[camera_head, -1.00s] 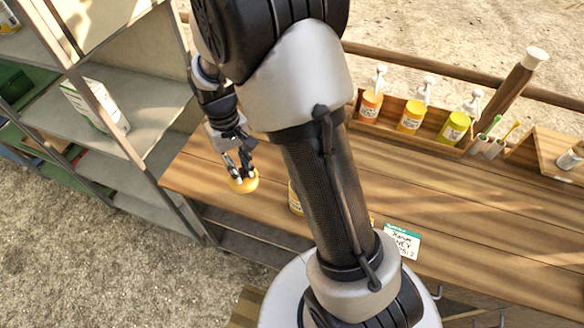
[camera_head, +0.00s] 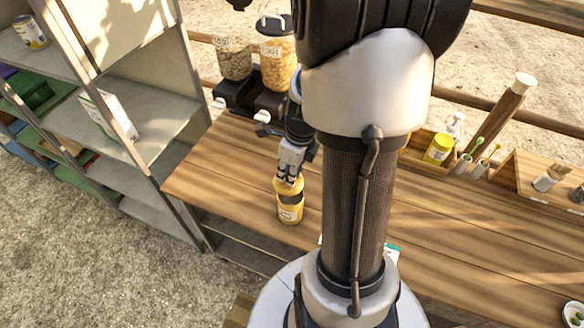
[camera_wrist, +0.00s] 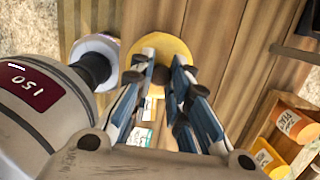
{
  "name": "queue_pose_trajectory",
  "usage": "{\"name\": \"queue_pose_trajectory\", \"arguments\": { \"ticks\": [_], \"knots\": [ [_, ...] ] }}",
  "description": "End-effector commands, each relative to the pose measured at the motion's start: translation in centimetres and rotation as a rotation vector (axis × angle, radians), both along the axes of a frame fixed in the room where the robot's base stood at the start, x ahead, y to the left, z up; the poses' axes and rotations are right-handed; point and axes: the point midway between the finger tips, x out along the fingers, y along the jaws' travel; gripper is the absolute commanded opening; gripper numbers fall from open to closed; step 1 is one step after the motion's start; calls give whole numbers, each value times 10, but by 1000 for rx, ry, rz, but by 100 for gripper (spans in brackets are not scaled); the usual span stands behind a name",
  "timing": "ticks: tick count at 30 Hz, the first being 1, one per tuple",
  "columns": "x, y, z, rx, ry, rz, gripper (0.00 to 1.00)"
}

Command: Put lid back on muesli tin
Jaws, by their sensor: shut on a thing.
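The muesli tin (camera_head: 290,213), yellow with a pale label, stands upright on the wooden counter near its front edge. My gripper (camera_head: 289,180) is shut on the yellow round lid (camera_head: 284,187), just above the tin. A dark band shows between lid and tin, so the lid does not look seated; whether they touch I cannot tell. In the wrist view the lid (camera_wrist: 172,48) sits between the fingertips of my gripper (camera_wrist: 165,80) and hides what is under it.
Two cereal dispensers (camera_head: 235,62) (camera_head: 277,62) stand at the counter's back left. Metal shelves (camera_head: 150,115) are at the left. A wooden rack with a yellow bottle (camera_head: 439,149) is at the back right. The counter (camera_head: 225,170) left of the tin is clear.

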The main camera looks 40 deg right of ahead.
Motion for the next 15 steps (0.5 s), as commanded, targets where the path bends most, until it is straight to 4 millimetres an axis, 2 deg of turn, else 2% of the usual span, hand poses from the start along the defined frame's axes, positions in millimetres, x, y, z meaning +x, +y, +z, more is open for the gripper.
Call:
{"name": "queue_pose_trajectory", "arguments": {
  "ticks": [3,8,15],
  "knots": [
    [-4,-4,1,0,0,-74,0],
    [-5,-5,-4,0,0,-88,0],
    [-5,-5,-21,0,1,-85,0]
  ]
}}
